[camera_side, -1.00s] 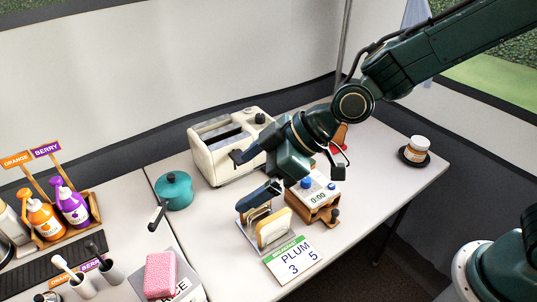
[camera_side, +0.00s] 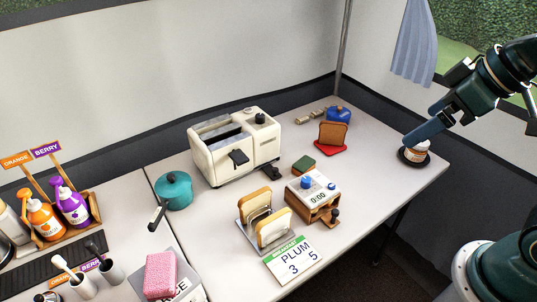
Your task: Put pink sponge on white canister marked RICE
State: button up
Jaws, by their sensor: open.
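A cream toaster (camera_side: 232,150), a teal pot (camera_side: 175,190), a toast rack (camera_side: 249,236) with bread, a timer box (camera_side: 313,192) and a PLUM card (camera_side: 294,261) stand on the table. Orange and purple pump bottles (camera_side: 72,206) stand left.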

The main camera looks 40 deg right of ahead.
jog(key=s+d+m+h, duration=0.1)
jog(key=s+d+m, duration=0.1)
jog(key=s, duration=0.3)
jog(key=shift+s+d+g, duration=0.3)
jog(key=shift+d, duration=0.35)
